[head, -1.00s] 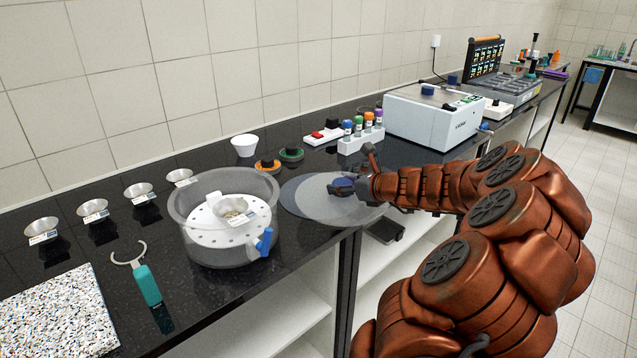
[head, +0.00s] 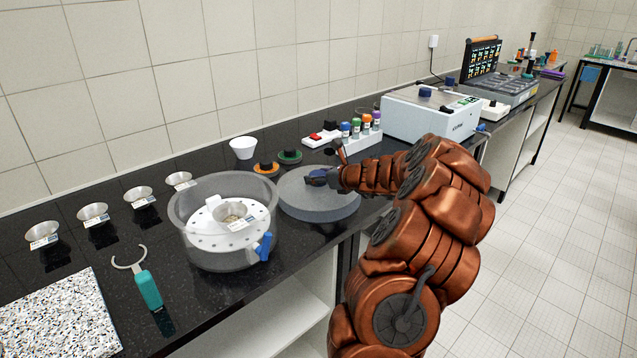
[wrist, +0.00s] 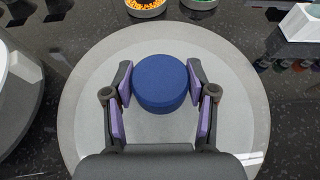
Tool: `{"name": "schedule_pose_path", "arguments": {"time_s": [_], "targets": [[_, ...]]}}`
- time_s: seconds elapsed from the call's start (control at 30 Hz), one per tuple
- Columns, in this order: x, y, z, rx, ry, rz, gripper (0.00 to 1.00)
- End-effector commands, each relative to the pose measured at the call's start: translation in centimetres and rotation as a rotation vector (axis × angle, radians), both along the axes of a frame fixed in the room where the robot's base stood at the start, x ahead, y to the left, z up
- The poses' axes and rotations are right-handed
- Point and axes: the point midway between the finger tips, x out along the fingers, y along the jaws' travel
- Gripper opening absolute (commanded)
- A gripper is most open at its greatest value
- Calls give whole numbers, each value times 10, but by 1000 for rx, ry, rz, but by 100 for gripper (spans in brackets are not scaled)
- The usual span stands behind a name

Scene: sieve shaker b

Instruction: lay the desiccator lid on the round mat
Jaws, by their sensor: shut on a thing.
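The desiccator lid (head: 325,206) is a broad, translucent grey disc with a dark blue knob (wrist: 161,84). In the head view it lies level over the place of the round mat, right of the desiccator bowl (head: 185,228). The mat is hidden or nearly hidden under it, and I cannot tell whether the lid touches it. My gripper (head: 322,178) is over the lid's middle. In the wrist view my gripper (wrist: 160,78) has its purple pads on either side of the knob, shut on it.
Orange and green containers (head: 266,167) (head: 290,156) stand just behind the lid. A vial rack (head: 361,142) and a white-grey machine (head: 430,115) stand further right. A teal-handled tool (head: 148,290) and several small metal dishes lie left. The counter's front edge is close to the lid.

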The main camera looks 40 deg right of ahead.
Motion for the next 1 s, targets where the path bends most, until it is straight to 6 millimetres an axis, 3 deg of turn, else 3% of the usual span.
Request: {"name": "schedule_pose_path", "arguments": {"time_s": [0.2,0.63,0.67,0.87,1.0], "targets": [[-1,-1,-20,1,-3,-2,1],[0,0,-25,0,-2,-1,1],[0,0,-25,0,-2,-1,60],[-1,-1,-25,0,-1,-1,80],[-1,-1,-25,0,-1,-1,81]]}}
